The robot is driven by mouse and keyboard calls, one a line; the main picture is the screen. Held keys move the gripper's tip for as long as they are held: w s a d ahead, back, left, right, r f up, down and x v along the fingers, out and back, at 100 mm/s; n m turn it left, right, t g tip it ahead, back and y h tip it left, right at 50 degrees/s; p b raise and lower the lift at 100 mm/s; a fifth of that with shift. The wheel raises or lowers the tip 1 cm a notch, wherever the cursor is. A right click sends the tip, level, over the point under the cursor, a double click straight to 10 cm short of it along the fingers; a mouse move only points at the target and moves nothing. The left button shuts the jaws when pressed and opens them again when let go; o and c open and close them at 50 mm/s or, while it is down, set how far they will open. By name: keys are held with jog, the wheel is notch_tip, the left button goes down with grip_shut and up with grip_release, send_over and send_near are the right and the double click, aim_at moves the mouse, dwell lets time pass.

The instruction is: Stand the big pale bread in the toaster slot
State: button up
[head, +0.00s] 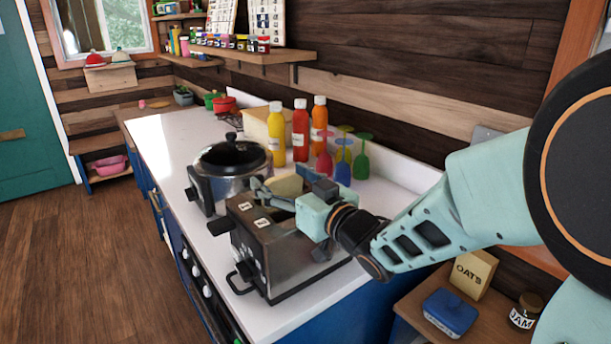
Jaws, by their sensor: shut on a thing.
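The pale bread (287,185) is a small cream patch at the far side of my gripper (272,194), partly hidden by the fingers. My gripper is shut on it, over the top of the toaster (262,248). The toaster is a dark metal box with small white labels on top and a lever at its front. My gripper and wrist cover much of the toaster's top, so I cannot tell whether the bread's lower edge is in a slot or above it.
A black-lidded pot (228,165) stands just behind the toaster. Yellow, red and orange bottles (300,130) and several coloured goblets (343,160) stand near the wall. An oats box (472,274), blue butter dish (450,312) and jam jar (526,311) sit at lower right.

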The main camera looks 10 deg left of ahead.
jog(key=shift+r, duration=0.1)
jog(key=o, duration=1.1)
jog(key=shift+c, duration=0.2)
jog(key=shift+s, duration=0.1)
